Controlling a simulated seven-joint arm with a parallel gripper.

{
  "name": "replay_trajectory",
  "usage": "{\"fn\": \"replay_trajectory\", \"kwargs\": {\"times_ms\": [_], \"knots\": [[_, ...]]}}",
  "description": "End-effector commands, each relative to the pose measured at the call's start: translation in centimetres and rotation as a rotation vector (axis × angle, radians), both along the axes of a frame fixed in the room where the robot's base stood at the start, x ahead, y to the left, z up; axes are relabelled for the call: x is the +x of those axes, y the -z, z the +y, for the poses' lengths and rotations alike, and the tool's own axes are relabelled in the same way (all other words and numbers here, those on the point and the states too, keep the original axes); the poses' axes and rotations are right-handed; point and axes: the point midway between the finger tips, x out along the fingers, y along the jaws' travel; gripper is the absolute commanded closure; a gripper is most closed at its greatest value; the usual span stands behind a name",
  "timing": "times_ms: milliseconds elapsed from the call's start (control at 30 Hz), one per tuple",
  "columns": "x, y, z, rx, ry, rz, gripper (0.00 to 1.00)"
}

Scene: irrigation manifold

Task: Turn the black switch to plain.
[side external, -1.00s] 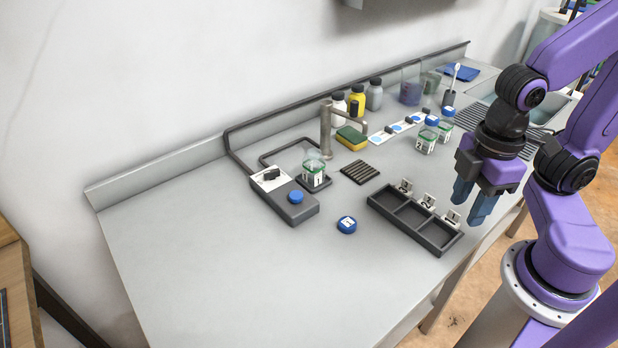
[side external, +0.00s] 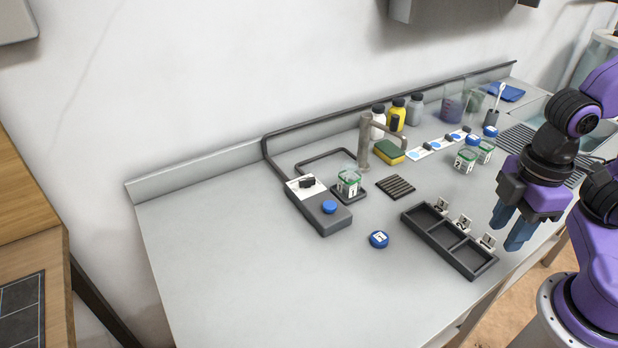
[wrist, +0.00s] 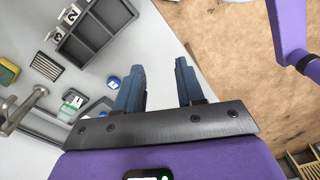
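The black switch (side external: 307,183) sits on a white plate at the back end of a dark grey control box (side external: 322,219). A round blue button (side external: 329,207) is at the box's front end. The lettering around the switch is too small to read. My gripper (side external: 512,232) is open and empty, to the right of the box and beyond the three-compartment tray. In the wrist view my gripper (wrist: 160,85) shows two blue fingers apart with nothing between them. The switch cannot be made out in the wrist view.
A jar (side external: 348,182) stands beside the box under a metal spout (side external: 367,140). A blue lid (side external: 379,239) lies between the box and the dark tray (side external: 447,252). Two more jars, a sponge (side external: 389,152) and bottles stand further back. The counter's front left is clear.

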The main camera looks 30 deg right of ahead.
Motion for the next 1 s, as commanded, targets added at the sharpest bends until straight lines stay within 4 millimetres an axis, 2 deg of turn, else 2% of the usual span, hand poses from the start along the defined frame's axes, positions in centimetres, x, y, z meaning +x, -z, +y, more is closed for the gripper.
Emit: {"fn": "replay_trajectory", "kwargs": {"times_ms": [133, 267, 400, 600, 800, 1000], "knots": [[1.8, -0.7, 1.5, -0.001, -0.006, -0.001, 0.62], [5.4, -2.0, 4.2, -0.004, -0.022, -0.002, 0.62], [10.2, -3.2, 7.1, -0.01, -0.046, -0.001, 0.62], [17.4, -4.4, 10.4, -0.016, -0.081, 0.0, 0.62], [24.8, -4.8, 12.3, -0.021, -0.116, 0.002, 0.62], [32.0, -4.6, 12.7, -0.025, -0.148, 0.006, 0.62]]}}
